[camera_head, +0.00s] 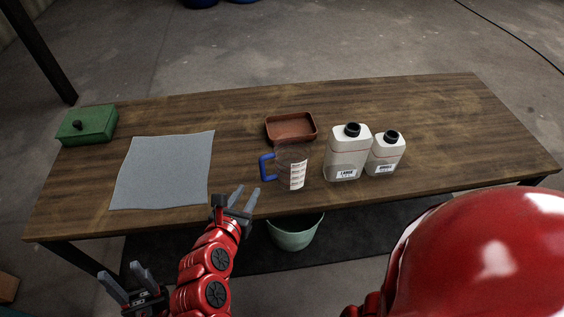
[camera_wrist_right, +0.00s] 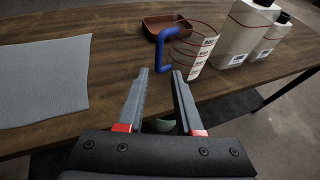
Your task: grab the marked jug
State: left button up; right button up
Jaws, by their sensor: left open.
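My left gripper (camera_head: 122,271) is open and empty, low at the left, off the table's front edge.
Two white bottles with black caps, a larger one (camera_head: 346,160) and a smaller one (camera_head: 384,160), stand right of the jug. A brown tray (camera_head: 291,138) lies behind it. A grey mat (camera_head: 163,172) and green box (camera_head: 87,126) are left. A pale bucket (camera_head: 294,238) is below the table.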

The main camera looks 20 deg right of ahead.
aim_at(262, 168)
jog(key=p+x, duration=0.1)
jog(key=x, duration=0.7)
jog(key=shift+w+d+f, duration=0.1)
jog(key=shift+w+d, duration=0.15)
jog(key=shift+w, duration=0.05)
jog(key=shift+w+d+f+p, duration=0.1)
jog(key=shift+w+d+p, duration=0.25)
jog(key=shift+w, duration=0.1)
jog(key=p+x, duration=0.1)
jog(key=x, duration=0.2)
jog(key=shift+w+d+f, duration=0.1)
jog(key=shift+w, duration=0.1)
jog(key=shift+w+d+f, duration=0.15)
jog(key=shift+w+f, duration=0.1)
grip_shut()
